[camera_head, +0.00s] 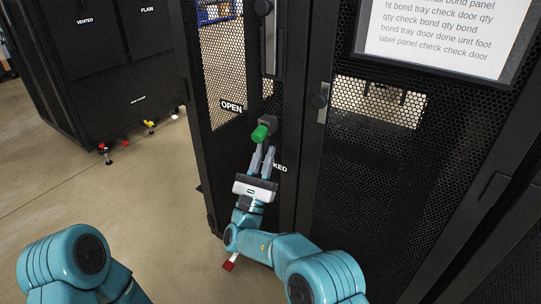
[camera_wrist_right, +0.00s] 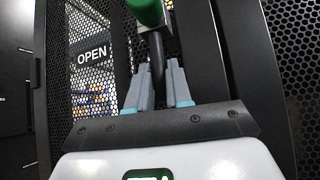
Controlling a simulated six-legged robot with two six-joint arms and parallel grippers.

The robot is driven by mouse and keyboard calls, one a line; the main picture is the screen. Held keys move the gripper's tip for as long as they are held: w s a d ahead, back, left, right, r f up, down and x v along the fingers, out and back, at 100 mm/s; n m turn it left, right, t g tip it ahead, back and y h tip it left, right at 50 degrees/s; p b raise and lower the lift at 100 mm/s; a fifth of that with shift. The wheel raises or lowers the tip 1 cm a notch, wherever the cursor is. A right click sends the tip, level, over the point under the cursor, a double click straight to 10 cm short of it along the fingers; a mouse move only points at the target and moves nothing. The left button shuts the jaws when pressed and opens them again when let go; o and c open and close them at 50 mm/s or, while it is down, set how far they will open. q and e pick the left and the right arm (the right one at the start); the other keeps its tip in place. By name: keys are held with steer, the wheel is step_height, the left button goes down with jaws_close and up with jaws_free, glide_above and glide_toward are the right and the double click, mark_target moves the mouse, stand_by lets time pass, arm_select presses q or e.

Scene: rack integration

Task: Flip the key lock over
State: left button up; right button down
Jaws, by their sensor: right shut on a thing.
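The key lock shows on the black mesh rack door as a green handle (camera_head: 260,133) at a small dark block. The green end points toward me, down and left. My right gripper (camera_head: 262,153) reaches up from below to just under the green end. In the right wrist view the green end (camera_wrist_right: 148,10) is at the top, cut by the frame edge. A dark stem (camera_wrist_right: 157,55) runs down from it between the fingers of my right gripper (camera_wrist_right: 160,68), which is shut on it. My left arm shows at the bottom left, but its gripper is out of view.
An OPEN label (camera_head: 231,106) is on the door up and left of the lock. A lower label ending in "KED" (camera_head: 280,169) is partly hidden by my right gripper. A latch (camera_head: 319,103) is on the door to the right. Open floor (camera_head: 130,190) lies left.

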arm_select(q)
steer(key=shift+d, duration=0.45)
arm_select(e)
steer(key=shift+d+r, duration=0.1)
steer(key=shift+d, duration=0.2)
arm_select(q)
steer(key=shift+s, duration=0.1)
arm_select(e)
steer(key=c, duration=1.1)
jaws_free()
steer(key=shift+w, duration=0.1)
arm_select(q)
steer(key=shift+a, duration=0.15)
arm_select(e)
steer(key=shift+a, duration=0.15)
arm_select(q)
steer(key=shift+f, duration=0.2)
arm_select(e)
steer(key=shift+f+n, duration=0.25)
steer(key=shift+n, duration=0.05)
